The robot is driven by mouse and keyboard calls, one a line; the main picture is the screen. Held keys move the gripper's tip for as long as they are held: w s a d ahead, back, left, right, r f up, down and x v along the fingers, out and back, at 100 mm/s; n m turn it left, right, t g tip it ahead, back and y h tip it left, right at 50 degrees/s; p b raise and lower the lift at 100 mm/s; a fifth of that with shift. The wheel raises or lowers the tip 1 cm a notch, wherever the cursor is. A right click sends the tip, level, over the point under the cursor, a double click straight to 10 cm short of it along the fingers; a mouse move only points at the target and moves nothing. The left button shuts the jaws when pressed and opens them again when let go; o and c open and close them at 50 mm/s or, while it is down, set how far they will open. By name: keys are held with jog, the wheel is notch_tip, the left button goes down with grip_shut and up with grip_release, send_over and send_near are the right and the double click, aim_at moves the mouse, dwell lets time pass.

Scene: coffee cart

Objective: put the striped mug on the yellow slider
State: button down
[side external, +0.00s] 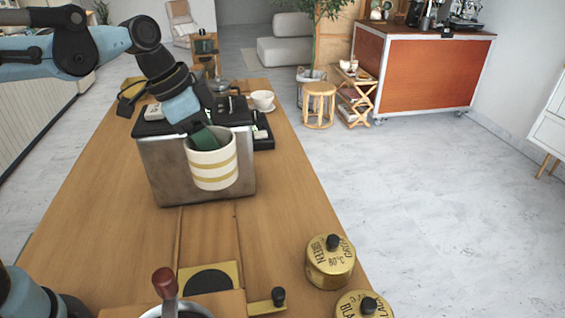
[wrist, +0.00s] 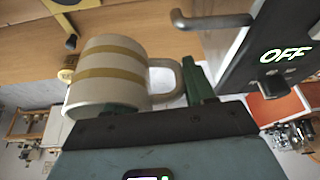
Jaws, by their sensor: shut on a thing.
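The striped mug (side external: 212,172), cream with yellow bands, is held off the table in front of a metal box, roughly upright with a slight tilt. My gripper (side external: 205,139) is shut on it near the rim, with a green finger against it. In the wrist view the mug (wrist: 105,72) sits at the fingertips of my gripper (wrist: 160,98), its handle on the right between the fingers. The exact contact is partly hidden. The yellow slider (side external: 232,270), a yellow plate with a black disc, lies at the near end of the table, apart from and below the mug.
The metal box (side external: 165,175) with a black top stands just behind the mug. A white cup (side external: 262,98) is at the far right. Gold canisters (side external: 330,265) stand at the near right edge. A red-knobbed handle (side external: 165,284) rises at the front. The mid-table wood is clear.

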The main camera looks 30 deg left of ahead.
jog(key=s+d+f+m+g+h, duration=0.25)
jog(key=s+d+f+m, duration=0.35)
jog(key=s+d+m, duration=0.3)
send_near(235, 275)
jog(key=shift+m+g+y, duration=0.35)
jog(key=shift+m+y, duration=0.05)
jog(key=shift+y, duration=0.05)
jog(key=shift+w+d+x, duration=0.15)
jog(key=shift+d+x, duration=0.05)
jog(key=shift+x, duration=0.95)
jog(key=shift+w+d+x, duration=0.15)
jog(key=shift+d+x, duration=0.05)
jog(key=shift+x, duration=1)
jog(key=shift+r, duration=0.1)
jog(key=shift+c, duration=1.9)
grip_release()
